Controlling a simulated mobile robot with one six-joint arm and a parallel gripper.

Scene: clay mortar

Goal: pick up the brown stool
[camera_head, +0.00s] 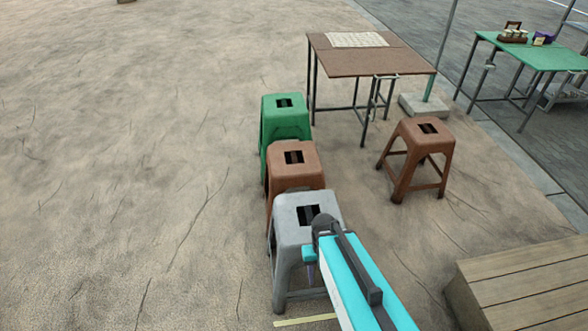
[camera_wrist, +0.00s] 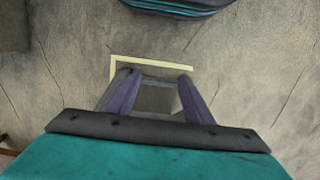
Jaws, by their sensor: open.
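Two brown stools show in the head view. One brown stool (camera_head: 293,160) stands in a row between a green stool (camera_head: 285,120) and a grey stool (camera_head: 292,235). The other brown stool (camera_head: 418,155) stands alone to the right, near the brown table. My gripper (camera_wrist: 160,80) points down with its two purple fingers apart in the wrist view. A grey frame-like shape shows between and beyond the fingers; I cannot tell whether it is the grey stool. In the head view my teal arm overlaps the grey stool's right side and hides most of the gripper.
A brown table (camera_head: 355,62) with a pale sheet stands behind the stools. A green table (camera_head: 540,55) with small items stands at far right. A wooden slatted platform (camera_head: 525,285) fills the lower right. A yellow floor line (camera_wrist: 150,61) shows below the gripper. The left ground is clear.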

